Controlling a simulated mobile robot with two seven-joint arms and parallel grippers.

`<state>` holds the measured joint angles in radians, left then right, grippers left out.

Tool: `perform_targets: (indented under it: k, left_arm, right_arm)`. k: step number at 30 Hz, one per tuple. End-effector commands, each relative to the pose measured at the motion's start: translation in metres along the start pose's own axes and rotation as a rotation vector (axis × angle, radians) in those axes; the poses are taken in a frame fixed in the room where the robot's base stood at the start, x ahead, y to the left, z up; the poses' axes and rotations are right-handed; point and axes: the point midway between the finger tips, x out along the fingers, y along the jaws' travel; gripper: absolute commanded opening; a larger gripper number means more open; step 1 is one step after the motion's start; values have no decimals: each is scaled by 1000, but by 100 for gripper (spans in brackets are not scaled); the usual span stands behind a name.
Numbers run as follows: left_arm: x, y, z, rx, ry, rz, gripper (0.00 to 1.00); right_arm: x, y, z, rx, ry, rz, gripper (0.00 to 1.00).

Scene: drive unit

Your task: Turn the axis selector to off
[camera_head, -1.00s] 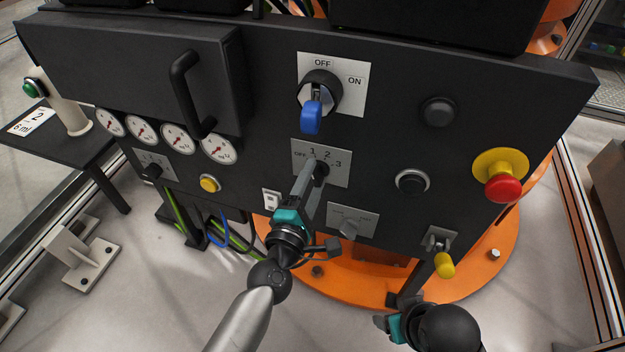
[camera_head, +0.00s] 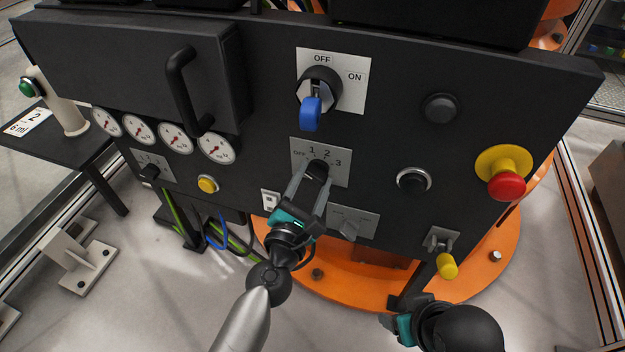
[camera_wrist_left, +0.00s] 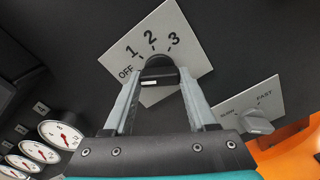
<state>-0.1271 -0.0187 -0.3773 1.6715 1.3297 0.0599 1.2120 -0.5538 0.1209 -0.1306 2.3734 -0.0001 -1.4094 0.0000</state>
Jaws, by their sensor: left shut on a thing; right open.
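The axis selector (camera_head: 318,168) is a black knob on a white plate marked OFF, 1, 2 and 3, in the middle of the dark panel. The knob (camera_wrist_left: 158,72) also shows in the left wrist view, with a pale mark on its near side; I cannot tell surely which position it points to. My left gripper (camera_head: 309,182) is shut on the knob, one grey finger on each side of it, as the left wrist view also shows (camera_wrist_left: 158,92). My right gripper (camera_head: 392,322) is low at the right, away from the panel's controls; its fingers are mostly hidden.
Above the selector is a blue-handled OFF/ON switch (camera_head: 311,113). A slow/fast knob (camera_head: 349,229) sits just below right. A red emergency button (camera_head: 506,187), a yellow-tipped lever (camera_head: 447,265), gauges (camera_head: 214,147) and a yellow button (camera_head: 207,184) are around.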

Motion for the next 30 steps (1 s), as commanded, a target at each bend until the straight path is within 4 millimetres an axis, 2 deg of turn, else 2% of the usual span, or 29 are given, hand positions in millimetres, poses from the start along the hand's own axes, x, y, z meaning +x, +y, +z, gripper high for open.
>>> perform_targets:
  k: [17,18,25,30]
  left_arm:
    - [0,-1,0,-33,1,-1,2]
    - [0,-1,0,-33,1,-1,62]
    - [0,0,0,-30,0,0,88]
    - [0,0,0,-29,0,0,88]
  right_arm:
    - [-2,0,0,0,2,0,64]
    - [-2,0,0,0,3,0,64]
    - [-2,-1,0,3,3,-3,64]
    - [-2,-2,-1,7,4,-5,64]
